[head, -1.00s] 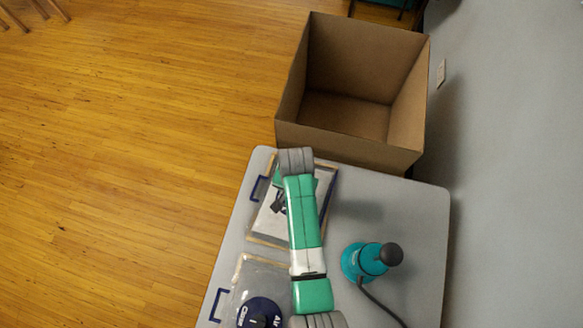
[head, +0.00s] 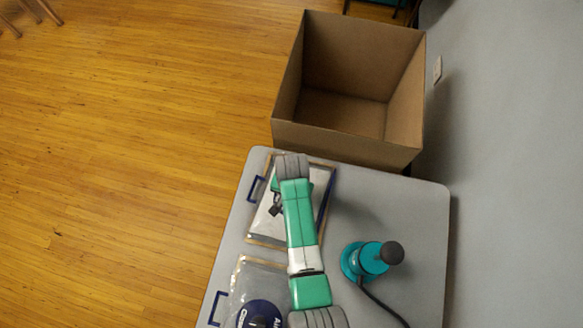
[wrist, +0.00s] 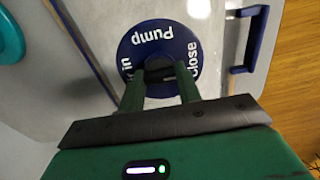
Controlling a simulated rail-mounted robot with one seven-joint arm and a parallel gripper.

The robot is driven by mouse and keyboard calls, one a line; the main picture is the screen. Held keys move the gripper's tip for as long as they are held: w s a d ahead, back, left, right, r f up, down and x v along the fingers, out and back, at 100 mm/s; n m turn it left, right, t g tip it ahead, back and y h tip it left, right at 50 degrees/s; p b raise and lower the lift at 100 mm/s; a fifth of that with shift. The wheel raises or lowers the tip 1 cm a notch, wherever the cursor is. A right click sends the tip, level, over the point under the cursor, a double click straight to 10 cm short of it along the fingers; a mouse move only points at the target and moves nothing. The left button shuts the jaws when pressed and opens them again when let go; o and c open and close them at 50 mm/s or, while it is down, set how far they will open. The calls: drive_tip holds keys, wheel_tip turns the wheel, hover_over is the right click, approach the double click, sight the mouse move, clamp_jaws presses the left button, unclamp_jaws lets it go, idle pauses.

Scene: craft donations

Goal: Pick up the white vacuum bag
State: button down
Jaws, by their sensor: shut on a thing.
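A vacuum bag (head: 262,221) with whitish contents and tan edges lies flat at the far end of the grey table in the head view, partly hidden under my arm. In the wrist view the bag (wrist: 62,35) fills the upper area, with a round dark blue pump disc (wrist: 135,55) lettered "Pump" and "Close". My gripper (wrist: 160,76) is shut on the dark grip at the middle of this disc. In the head view my gripper (head: 275,208) is small and partly hidden over the bag. I cannot tell whether the bag is lifted at all.
A second bag (head: 246,280) with a blue pump disc lies nearer on the table (head: 415,210). A teal pump (head: 365,260) with a black knob and cord stands at right. An open, empty-looking cardboard box (head: 345,135) is beyond the table's far edge, beside the wall.

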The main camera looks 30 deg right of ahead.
wheel_tip(320, 180, up, 10)
drive_tip(key=p, duration=0.2)
